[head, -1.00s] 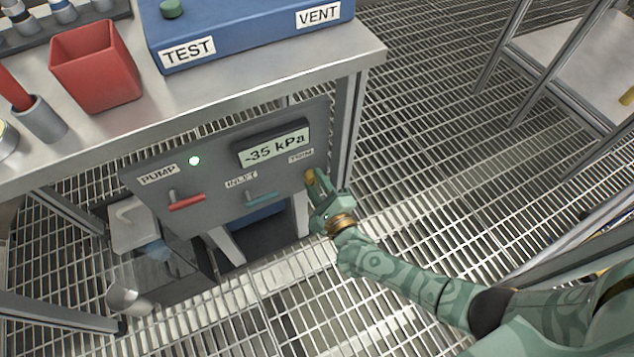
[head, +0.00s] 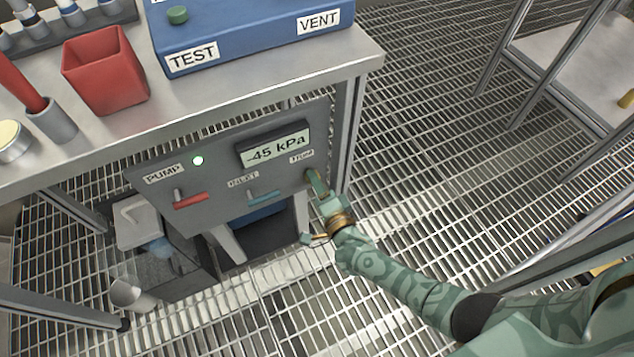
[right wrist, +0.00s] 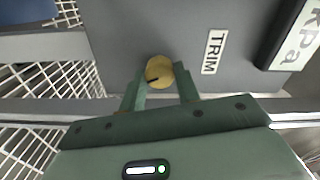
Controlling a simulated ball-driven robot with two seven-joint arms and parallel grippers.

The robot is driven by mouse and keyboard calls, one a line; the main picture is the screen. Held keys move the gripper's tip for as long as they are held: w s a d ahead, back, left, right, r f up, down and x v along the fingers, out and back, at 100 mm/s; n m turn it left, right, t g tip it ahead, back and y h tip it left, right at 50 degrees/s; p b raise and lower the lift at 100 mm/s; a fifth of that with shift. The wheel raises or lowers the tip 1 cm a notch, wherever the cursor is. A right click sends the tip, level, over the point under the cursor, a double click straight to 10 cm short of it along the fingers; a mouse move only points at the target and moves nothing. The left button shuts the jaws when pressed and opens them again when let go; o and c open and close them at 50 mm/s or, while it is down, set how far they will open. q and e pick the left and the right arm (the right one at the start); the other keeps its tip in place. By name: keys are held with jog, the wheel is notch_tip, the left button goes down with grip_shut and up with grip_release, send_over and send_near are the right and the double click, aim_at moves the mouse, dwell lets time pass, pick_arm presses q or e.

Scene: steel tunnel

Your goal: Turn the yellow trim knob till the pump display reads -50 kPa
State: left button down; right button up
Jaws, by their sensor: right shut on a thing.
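The grey pump panel (head: 222,190) hangs under the bench's front edge. Its display (head: 275,148) reads -45 kPa. The yellow trim knob (right wrist: 159,72) shows in the right wrist view beside the TRIM label (right wrist: 214,52), with a dark pointer mark on its face. My right gripper (right wrist: 160,88) is shut on the knob, one finger on each side. In the head view my right gripper (head: 317,182) reaches the panel's right end and mostly hides the knob. My left gripper is not in view.
A red lever (head: 190,200) and a teal inlet lever (head: 264,197) sit on the panel, left of the knob. A green lamp (head: 198,160) is lit. A bench leg (head: 349,135) stands just right of the panel. Open grating floor (head: 430,170) lies to the right.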

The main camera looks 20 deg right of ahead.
jog(key=shift+s+f+n, duration=0.1)
jog(key=shift+f+n, duration=0.1)
jog(key=shift+n, duration=0.2)
jog(key=o, duration=0.9)
jog(key=shift+o, duration=0.4)
jog(key=shift+r, duration=0.1)
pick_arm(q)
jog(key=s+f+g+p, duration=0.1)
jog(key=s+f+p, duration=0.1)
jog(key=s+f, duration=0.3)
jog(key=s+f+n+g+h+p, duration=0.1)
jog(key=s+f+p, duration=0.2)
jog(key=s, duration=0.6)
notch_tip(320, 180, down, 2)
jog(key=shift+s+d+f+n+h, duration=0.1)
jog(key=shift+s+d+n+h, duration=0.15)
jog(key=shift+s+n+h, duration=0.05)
pick_arm(e)
jog(key=s, duration=1.6)
jog(key=shift+s+d, duration=0.15)
jog(key=shift+d, duration=0.1)
